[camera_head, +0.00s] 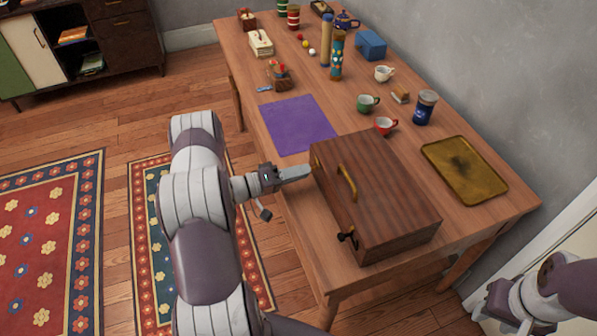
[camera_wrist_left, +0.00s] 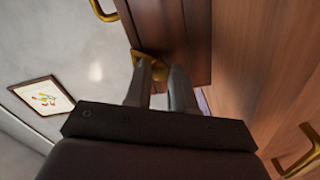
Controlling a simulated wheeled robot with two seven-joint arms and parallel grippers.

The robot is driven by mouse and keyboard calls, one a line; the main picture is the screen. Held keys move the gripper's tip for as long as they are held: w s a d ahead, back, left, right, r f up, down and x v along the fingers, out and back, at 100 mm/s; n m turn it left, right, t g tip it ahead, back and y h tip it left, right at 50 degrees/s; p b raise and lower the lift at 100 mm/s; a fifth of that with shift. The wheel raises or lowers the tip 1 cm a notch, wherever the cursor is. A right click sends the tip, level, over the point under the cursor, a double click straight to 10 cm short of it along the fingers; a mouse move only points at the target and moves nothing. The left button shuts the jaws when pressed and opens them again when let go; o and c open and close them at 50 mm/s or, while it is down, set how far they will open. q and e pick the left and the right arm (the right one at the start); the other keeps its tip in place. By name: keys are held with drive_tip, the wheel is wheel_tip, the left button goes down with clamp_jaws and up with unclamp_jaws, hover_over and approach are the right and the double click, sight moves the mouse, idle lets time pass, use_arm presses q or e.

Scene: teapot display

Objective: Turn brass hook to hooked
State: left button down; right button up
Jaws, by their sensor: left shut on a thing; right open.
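A dark wooden case (camera_head: 385,190) lies on the table, with a curved brass handle (camera_head: 348,183) on its near side. A dark metal fitting (camera_head: 347,236) sits at the case's near corner. The brass hook (camera_wrist_left: 148,57) shows in the left wrist view against the case's edge, right at my left fingertips. In the head view only a small brass bit (camera_head: 316,165) shows there. My left gripper (camera_head: 306,171) is shut on the hook; the fingers (camera_wrist_left: 165,72) partly hide it, so its exact angle is unclear. My right gripper (camera_head: 492,302) is open and empty at the lower right, away from the case.
A purple mat (camera_head: 297,123) lies beyond the case and a brass tray (camera_head: 464,169) to its right. Other small objects fill the table's far end.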

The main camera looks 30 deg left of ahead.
use_arm(q)
drive_tip(key=c, duration=1)
unclamp_jaws()
drive_tip(key=shift+o, duration=0.2)
drive_tip(key=shift+a, duration=0.1)
drive_tip(key=b+v, duration=0.1)
drive_tip(key=v, duration=1.1)
drive_tip(key=shift+s+a, duration=0.2)
drive_tip(key=shift+s, duration=0.05)
